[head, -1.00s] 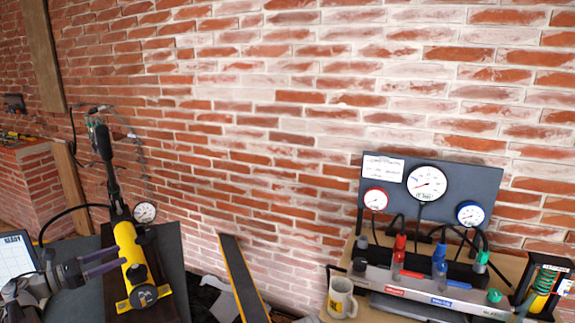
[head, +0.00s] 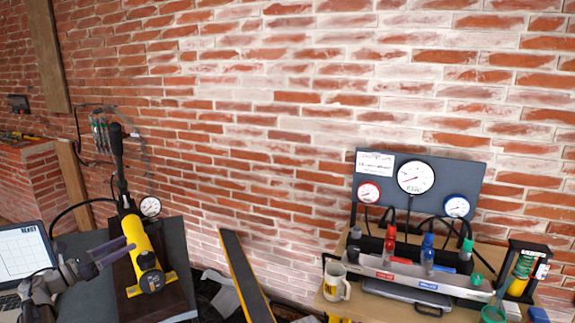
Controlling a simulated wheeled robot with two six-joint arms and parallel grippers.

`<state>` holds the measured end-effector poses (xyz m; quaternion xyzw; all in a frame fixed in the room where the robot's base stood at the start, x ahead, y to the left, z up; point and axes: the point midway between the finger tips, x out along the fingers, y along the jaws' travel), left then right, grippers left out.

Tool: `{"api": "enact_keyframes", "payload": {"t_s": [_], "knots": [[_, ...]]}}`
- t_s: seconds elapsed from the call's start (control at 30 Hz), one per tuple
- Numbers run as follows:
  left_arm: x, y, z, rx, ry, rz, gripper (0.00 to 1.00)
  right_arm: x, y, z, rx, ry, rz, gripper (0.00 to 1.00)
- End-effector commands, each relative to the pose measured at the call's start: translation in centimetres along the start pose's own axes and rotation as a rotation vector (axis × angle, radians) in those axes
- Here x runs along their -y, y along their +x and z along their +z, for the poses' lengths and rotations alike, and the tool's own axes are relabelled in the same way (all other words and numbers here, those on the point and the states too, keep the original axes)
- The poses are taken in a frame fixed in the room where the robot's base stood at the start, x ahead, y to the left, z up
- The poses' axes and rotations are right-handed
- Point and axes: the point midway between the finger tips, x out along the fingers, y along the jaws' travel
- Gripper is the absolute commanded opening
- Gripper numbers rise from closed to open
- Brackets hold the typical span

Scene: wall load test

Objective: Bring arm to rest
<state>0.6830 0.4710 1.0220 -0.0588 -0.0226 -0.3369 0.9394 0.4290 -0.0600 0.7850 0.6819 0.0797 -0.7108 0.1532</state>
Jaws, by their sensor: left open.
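My left gripper (head: 112,252) comes in from the lower left with its two dark purple fingers apart. It is empty, just left of the yellow hydraulic cylinder of a hand pump (head: 139,249). I cannot tell whether a finger touches the cylinder. The pump stands on a dark board, with its black handle (head: 117,150) upright and a round white gauge (head: 150,206) beside it. My right gripper does not show.
A laptop (head: 22,254) stands at the far left. A yellow-edged dark beam (head: 246,278) leans right of the pump bench. At right, a wooden table bears a gauge panel (head: 465,178), a valve manifold (head: 420,281), a mug (head: 336,282) and a spring unit (head: 524,270).

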Motion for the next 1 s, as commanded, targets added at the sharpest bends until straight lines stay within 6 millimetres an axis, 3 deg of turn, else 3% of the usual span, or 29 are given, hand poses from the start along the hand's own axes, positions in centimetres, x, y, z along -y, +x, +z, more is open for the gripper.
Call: {"api": "enact_keyframes", "payload": {"t_s": [0.37,0.6,0.77,0.87,1.0], "knots": [[-0.1,7.2,4.0,0.199,-0.261,0.210,0.72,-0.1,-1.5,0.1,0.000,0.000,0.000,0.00],[0.8,12.6,5.8,0.444,-0.697,0.447,0.72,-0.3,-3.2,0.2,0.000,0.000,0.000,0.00],[2.6,14.6,3.9,0.594,-1.066,0.629,0.72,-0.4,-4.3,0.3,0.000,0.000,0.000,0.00],[4.7,15.4,1.3,0.666,-1.303,0.753,0.72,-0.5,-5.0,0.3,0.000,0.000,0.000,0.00],[9.4,15.8,-3.6,0.736,-1.625,0.958,0.72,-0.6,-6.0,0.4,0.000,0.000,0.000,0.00]]}}
